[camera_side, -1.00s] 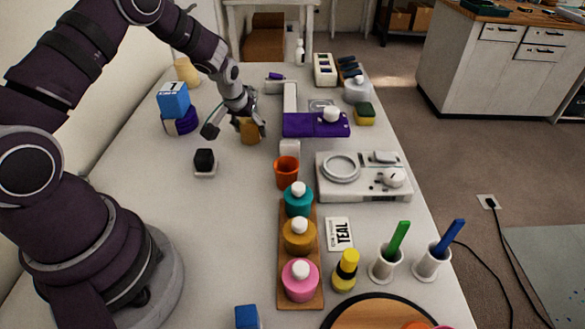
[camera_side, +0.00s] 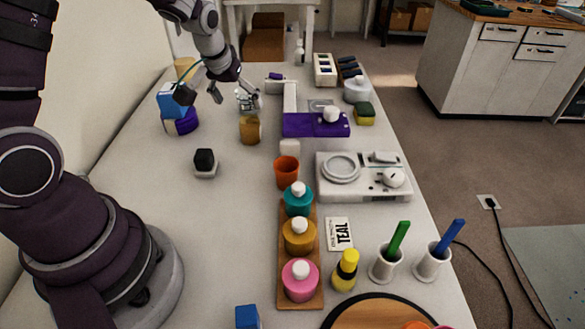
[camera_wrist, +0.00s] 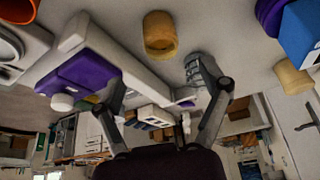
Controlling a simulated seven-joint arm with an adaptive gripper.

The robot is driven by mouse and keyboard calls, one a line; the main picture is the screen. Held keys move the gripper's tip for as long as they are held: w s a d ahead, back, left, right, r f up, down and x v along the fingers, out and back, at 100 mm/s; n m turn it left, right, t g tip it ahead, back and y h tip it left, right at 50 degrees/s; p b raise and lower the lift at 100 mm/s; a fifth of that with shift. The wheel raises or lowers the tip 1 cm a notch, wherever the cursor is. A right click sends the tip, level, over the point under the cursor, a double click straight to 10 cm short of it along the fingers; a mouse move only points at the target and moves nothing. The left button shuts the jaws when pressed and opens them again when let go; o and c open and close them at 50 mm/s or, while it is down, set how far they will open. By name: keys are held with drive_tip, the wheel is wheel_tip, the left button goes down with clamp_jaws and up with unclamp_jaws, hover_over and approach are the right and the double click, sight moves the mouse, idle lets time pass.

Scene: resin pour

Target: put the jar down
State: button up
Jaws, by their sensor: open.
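The amber-brown jar (camera_side: 249,131) stands upright on the white table, left of the purple-topped stand. It also shows at the top of the wrist view (camera_wrist: 160,35), ahead of the fingers and apart from them. My gripper (camera_side: 233,92) is open and empty, above and behind the jar in the side view. In the wrist view its two fingers (camera_wrist: 163,96) are spread wide with nothing between them.
A blue box (camera_side: 172,98) on a purple round thing is to the left, and a black-topped block (camera_side: 205,162) is nearer. An orange cup (camera_side: 287,171) and the purple-topped stand (camera_side: 315,125) are to the right.

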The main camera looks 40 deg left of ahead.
drive_tip(key=s+d+r+m+h, duration=0.1)
drive_tip(key=s+d+r+m, duration=0.2)
drive_tip(key=s+d+r, duration=0.2)
drive_tip(key=s+d+r+m+t+h, duration=0.1)
drive_tip(key=s+d+r, duration=0.4)
drive_tip(key=s, duration=0.5)
drive_tip(key=shift+d+r+m, duration=0.3)
drive_tip(key=shift+d+m, duration=0.6)
